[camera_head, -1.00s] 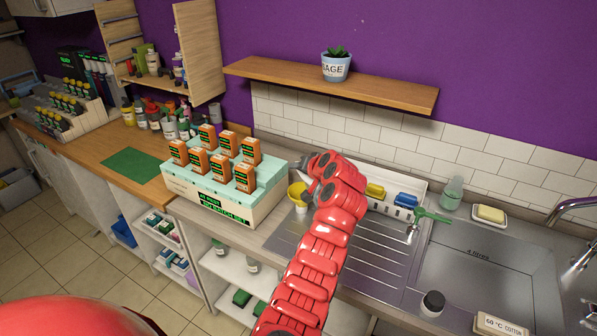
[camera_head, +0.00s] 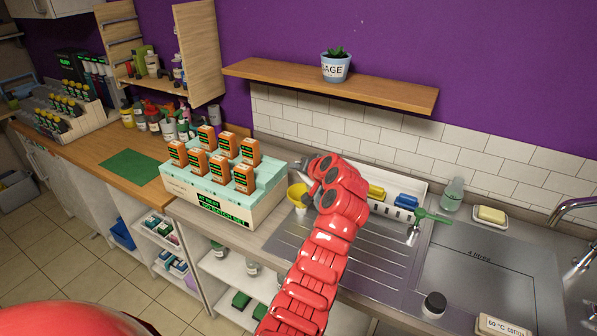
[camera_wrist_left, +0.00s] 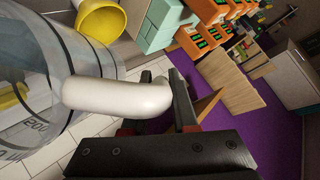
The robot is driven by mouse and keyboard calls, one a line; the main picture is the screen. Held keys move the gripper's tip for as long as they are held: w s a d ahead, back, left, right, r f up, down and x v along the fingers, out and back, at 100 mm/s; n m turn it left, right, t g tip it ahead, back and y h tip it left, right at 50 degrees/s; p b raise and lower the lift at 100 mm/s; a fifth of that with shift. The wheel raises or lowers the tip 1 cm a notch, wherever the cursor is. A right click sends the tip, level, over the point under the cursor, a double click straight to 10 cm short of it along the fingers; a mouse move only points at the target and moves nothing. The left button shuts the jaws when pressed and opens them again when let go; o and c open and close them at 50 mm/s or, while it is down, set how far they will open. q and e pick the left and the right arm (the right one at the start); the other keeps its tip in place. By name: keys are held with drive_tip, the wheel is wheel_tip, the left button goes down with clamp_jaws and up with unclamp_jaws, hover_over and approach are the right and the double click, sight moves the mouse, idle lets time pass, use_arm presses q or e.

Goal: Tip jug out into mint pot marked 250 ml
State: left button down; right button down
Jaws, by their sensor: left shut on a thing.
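My left gripper (camera_wrist_left: 165,92) is shut on the white handle of a clear jug (camera_wrist_left: 28,48). The jug fills the left of the left wrist view, with printed grey marks on its wall; its tilt and contents are hard to tell. A yellow shape shows through the jug wall. In the head view my red left arm (camera_head: 325,245) reaches over the drainer and hides the jug. A yellow cup-like thing (camera_head: 296,194) stands just left of the hand; a yellow vessel also shows in the left wrist view (camera_wrist_left: 101,17). I cannot read a 250 ml mark on any pot.
A mint-coloured stepped box (camera_head: 272,178) with several orange packets stands left of the hand. A dish rack with blue and yellow things, a green-handled tool (camera_head: 432,215) and the sink (camera_head: 490,265) lie to the right. A potted plant (camera_head: 335,68) stands on the shelf above.

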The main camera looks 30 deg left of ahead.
idle(0.5)
use_arm(q)
drive_tip(key=shift+s+d+r+y+b, duration=0.15)
drive_tip(key=shift+y+b, duration=0.15)
drive_tip(key=shift+b, duration=0.25)
drive_tip(key=shift+r, duration=0.1)
drive_tip(key=shift+s+t+b, duration=0.15)
drive_tip(key=shift+t+b, duration=0.15)
drive_tip(key=shift+b, duration=0.1)
drive_tip(key=shift+d, duration=0.15)
drive_tip(key=shift+r, duration=0.3)
drive_tip(key=shift+s, duration=0.1)
